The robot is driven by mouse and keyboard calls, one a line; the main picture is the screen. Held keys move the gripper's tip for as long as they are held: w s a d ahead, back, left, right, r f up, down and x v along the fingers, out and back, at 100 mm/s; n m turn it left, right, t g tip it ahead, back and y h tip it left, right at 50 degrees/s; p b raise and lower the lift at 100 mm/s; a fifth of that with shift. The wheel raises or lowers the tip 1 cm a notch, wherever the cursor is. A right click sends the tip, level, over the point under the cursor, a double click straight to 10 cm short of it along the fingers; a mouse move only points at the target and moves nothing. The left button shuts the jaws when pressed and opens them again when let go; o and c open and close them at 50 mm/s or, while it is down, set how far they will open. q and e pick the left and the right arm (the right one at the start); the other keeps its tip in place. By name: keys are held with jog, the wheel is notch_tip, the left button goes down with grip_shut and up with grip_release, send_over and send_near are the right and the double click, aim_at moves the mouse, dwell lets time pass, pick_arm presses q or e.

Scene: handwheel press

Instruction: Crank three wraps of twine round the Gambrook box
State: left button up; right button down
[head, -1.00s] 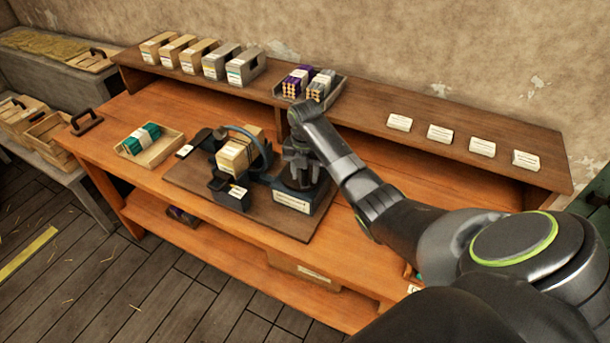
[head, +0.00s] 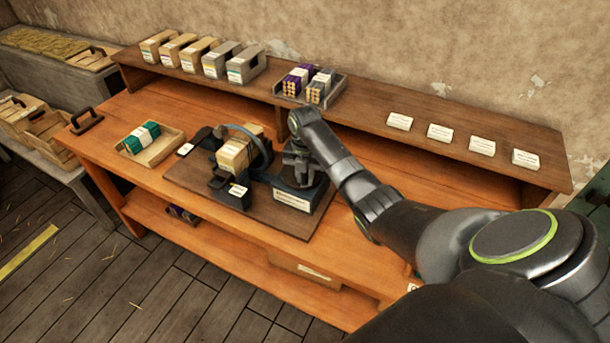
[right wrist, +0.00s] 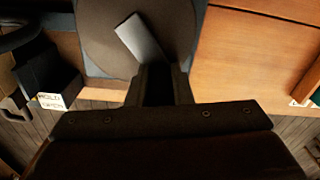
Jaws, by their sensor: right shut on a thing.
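A tan cardboard box (head: 236,154), which I take to be the Gambrook box, sits in the dark machine (head: 262,178) on a brown base board. A dark ring arches over the box. My right gripper (head: 299,166) is at the machine's right end, to the right of the box, shut on the crank handle. In the right wrist view the fingers (right wrist: 160,84) reach to a round dark wheel (right wrist: 100,28) with a pale grey bar across it; the handle is mostly hidden between them. Twine on the box is too small to tell. My left gripper is out of view.
A wooden tray (head: 174,152) with a teal bundle stands left of the machine. The rear shelf (head: 370,112) holds several boxes, a tray of purple and grey bundles and several white labels. The orange bench (head: 385,165) is bare right of the machine, behind my arm.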

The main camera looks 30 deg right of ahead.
aim_at(294, 182)
jog(key=shift+w+a+r+m+p, duration=0.2)
jog(key=shift+a+m+p, duration=0.15)
jog(key=shift+m+p, duration=0.5)
jog(key=shift+w+a+m+p, duration=0.15)
jog(key=shift+a+m+p, duration=0.2)
jog(key=shift+m, duration=0.5)
jog(key=shift+w+a+m+p, duration=0.1)
jog(key=shift+w+m+p, duration=0.15)
jog(key=shift+m, duration=0.3)
jog(key=shift+w+a+m+p, duration=0.1)
jog(key=shift+m+p, duration=0.1)
jog(key=shift+m, duration=0.35)
jog(key=shift+w+a+f+m, duration=0.1)
jog(key=shift+w+a+m, duration=0.15)
jog(key=shift+m, duration=0.75)
jog(key=shift+w, duration=0.1)
jog(key=c, duration=1.3)
grip_release()
jog(key=shift+f, duration=0.1)
